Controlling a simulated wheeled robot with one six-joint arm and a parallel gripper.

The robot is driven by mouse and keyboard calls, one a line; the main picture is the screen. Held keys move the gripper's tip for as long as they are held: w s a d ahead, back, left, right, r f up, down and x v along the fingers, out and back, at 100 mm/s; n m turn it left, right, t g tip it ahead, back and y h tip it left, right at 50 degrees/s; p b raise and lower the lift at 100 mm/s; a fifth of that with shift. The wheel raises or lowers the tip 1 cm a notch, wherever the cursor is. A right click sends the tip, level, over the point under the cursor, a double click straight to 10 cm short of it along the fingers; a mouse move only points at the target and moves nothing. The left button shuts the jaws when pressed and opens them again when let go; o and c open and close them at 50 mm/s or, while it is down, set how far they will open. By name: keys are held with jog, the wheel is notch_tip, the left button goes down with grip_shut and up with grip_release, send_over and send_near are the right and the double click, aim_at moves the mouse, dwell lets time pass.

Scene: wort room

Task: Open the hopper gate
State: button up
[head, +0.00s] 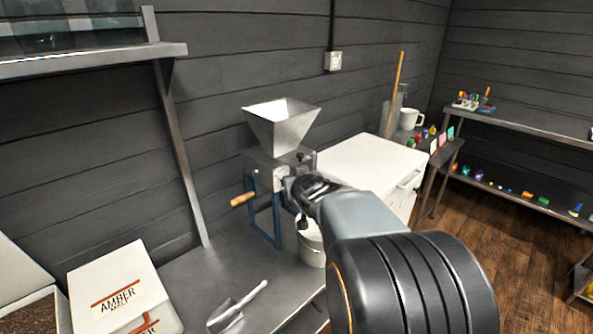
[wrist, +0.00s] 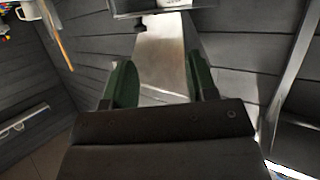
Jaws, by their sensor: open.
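The mill's metal hopper (head: 282,122) is a flared funnel on a grey mill body with blue legs (head: 263,228). A small dark knob (head: 302,157) shows at the right side below the funnel; I take it to be part of the hopper gate. In the wrist view a dark knob (wrist: 141,26) sits at the top, beside the bright metal of the hopper (wrist: 168,55). My gripper (head: 298,190) is in front of the mill, below the knob. Its two green fingers (wrist: 161,82) are apart with nothing between them. How far the gate is drawn is not clear.
A wooden crank handle (head: 242,199) sticks out left of the mill. A scoop (head: 237,308) and a malt box (head: 118,290) lie on the bench's left. A white chest (head: 365,165) stands to the right.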

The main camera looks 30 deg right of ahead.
aim_at(302, 156)
jog(key=w+d+f+n+t+b, duration=0.1)
jog(key=w+d+t+b, duration=0.1)
jog(key=d, duration=0.2)
jog(key=w+d+f+t+b, duration=0.1)
jog(key=d+f+t+b, duration=0.15)
jog(key=d, duration=0.25)
jog(key=shift+t+y, duration=0.25)
jog(key=shift+y, duration=0.25)
jog(key=x, duration=0.9)
jog(key=r+p+x, duration=0.1)
jog(key=x, duration=0.3)
jog(key=shift+w, duration=0.3)
grip_shut()
